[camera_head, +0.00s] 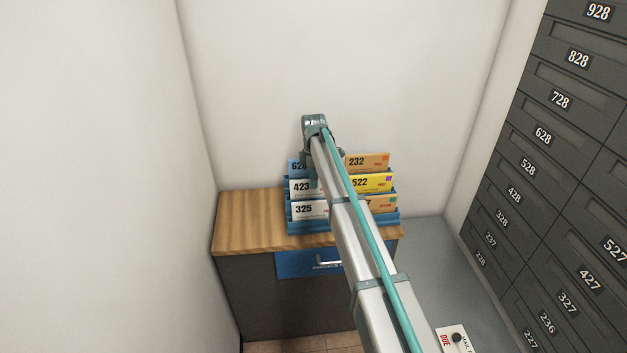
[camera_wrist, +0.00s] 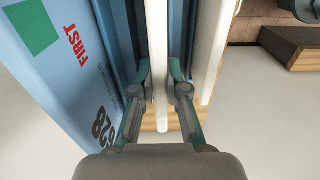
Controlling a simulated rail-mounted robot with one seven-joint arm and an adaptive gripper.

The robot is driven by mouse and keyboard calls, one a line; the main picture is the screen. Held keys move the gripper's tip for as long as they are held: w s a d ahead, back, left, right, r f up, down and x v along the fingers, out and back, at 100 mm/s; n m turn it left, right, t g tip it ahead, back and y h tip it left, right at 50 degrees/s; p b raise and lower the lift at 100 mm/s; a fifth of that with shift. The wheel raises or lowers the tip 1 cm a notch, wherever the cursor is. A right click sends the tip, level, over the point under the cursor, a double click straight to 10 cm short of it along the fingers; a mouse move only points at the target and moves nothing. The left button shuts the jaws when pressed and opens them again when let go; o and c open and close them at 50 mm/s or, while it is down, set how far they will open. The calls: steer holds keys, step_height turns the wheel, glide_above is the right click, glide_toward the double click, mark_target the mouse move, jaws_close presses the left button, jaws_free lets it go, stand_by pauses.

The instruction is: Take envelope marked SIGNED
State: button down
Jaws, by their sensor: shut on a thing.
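In the wrist view my gripper (camera_wrist: 158,88) is shut on a white envelope (camera_wrist: 157,45), seen edge-on between the fingers. Its printed face is hidden there. A blue envelope (camera_wrist: 62,65) marked 628 and FIRST stands left of the fingers. In the head view a white envelope (camera_head: 301,187) marked 423 stands in the rack in front of the blue 628 envelope (camera_head: 295,166). My arm covers part of both, and the gripper reaches down at that side. I cannot read the word SIGNED on any envelope.
The blue rack (camera_head: 310,228) stands on a wooden-topped cabinet (camera_head: 250,222). It also holds a white 325 envelope (camera_head: 303,209), an orange 232 envelope (camera_head: 368,161) and a yellow 522 envelope (camera_head: 372,183). Grey mailboxes (camera_head: 530,190) line the right wall. The counter's left side is clear.

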steer(key=shift+r, duration=0.2)
steer(key=shift+r+p, duration=1.1)
steer(key=shift+r, duration=1.25)
